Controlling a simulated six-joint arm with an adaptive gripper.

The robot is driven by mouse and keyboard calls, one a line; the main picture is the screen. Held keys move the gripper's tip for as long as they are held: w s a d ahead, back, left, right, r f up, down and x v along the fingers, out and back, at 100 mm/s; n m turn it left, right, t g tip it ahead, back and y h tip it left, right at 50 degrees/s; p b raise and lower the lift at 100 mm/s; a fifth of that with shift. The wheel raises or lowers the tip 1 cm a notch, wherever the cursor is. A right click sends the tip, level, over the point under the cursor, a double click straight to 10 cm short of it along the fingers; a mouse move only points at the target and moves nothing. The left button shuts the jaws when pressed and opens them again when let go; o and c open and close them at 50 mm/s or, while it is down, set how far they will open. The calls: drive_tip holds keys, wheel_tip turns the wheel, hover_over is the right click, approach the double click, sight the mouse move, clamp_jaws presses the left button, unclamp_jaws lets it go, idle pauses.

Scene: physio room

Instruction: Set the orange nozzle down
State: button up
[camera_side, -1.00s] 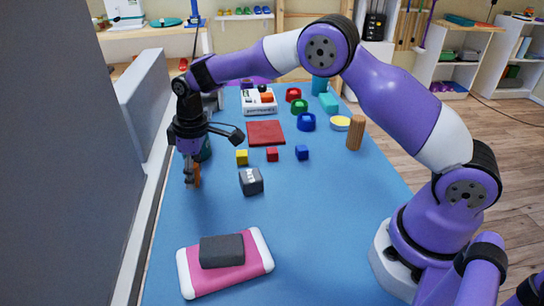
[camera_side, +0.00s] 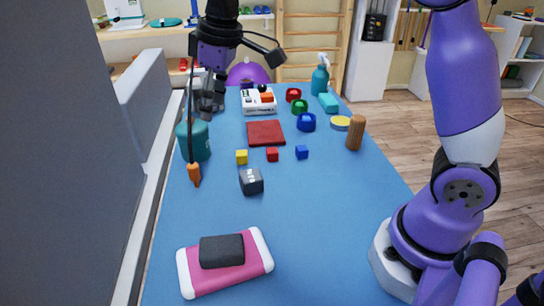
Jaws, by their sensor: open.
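The orange nozzle (camera_side: 194,174) is at the left side of the blue table (camera_side: 300,230), at the lower end of a dark hose or cable that hangs from above. It is in front of a teal container (camera_side: 197,143); I cannot tell whether its tip touches the table. My gripper (camera_side: 208,108) is open and empty, above and behind the nozzle, apart from it. Its fingers show in front of the back left part of the scene.
A grey block (camera_side: 251,181), yellow (camera_side: 241,157), red (camera_side: 272,155) and blue (camera_side: 302,153) cubes and a dark red square (camera_side: 265,133) lie mid-table. A wooden cylinder (camera_side: 355,133) stands right. A pink-and-white pad (camera_side: 200,277) bears a dark block (camera_side: 222,250). A grey wall (camera_side: 75,170) bounds the left.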

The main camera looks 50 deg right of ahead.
drive_tip(key=s+d+f+m+t, duration=0.1)
drive_tip(key=s+d+m, duration=0.1)
drive_tip(key=s, duration=0.7)
drive_tip(key=s+d+f+m+t+h, duration=0.1)
drive_tip(key=s+d+m+t, duration=0.1)
drive_tip(key=s, duration=0.6)
drive_tip(key=shift+s+d+m, duration=0.35)
drive_tip(key=shift+d+m, duration=0.25)
drive_tip(key=shift+d, duration=0.3)
